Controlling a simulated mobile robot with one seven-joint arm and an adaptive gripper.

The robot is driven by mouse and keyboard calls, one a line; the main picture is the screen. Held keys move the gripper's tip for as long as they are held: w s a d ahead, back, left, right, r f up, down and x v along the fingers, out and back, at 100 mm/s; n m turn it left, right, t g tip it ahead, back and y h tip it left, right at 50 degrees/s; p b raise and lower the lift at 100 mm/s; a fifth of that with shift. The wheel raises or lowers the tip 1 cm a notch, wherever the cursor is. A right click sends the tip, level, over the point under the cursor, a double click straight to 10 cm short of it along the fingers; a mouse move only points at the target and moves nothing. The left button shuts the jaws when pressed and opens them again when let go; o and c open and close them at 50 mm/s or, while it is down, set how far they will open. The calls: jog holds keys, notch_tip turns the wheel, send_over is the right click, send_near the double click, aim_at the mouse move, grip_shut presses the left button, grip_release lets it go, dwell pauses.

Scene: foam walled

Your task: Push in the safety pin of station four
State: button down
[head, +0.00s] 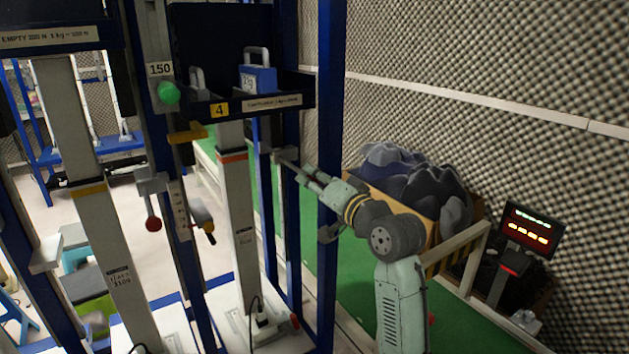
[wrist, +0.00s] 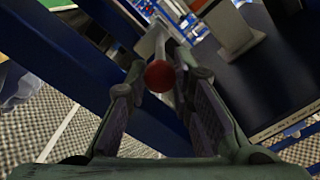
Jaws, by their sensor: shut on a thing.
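Station four carries a yellow plate marked 4 (head: 219,110) on its dark blue shelf. My gripper (head: 297,168) reaches in from the right, beside a grey bracket (head: 284,156) on the station's blue frame. In the wrist view my gripper (wrist: 162,66) has its fingers on either side of a pin with a red ball knob (wrist: 158,76), and is shut on it. A pale rod and bracket (wrist: 153,42) show behind the knob. In the head view the held knob is hidden by the gripper. How deep the pin sits cannot be told.
A blue upright post (head: 329,120) stands close by my arm. A blue weight (head: 258,78) stands on the shelf. A wooden crate of dark foam (head: 410,180) and a display (head: 529,229) are right.

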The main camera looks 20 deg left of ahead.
aim_at(304, 173)
dwell(0.3)
jog(key=p+x, duration=0.1)
jog(key=x, duration=0.3)
jog(key=shift+w+a, duration=0.2)
jog(key=shift+w, duration=0.05)
jog(key=c, duration=1.7)
grip_release()
jog(key=shift+o, duration=0.2)
jog(key=v, duration=1.2)
jog(key=shift+s, duration=0.1)
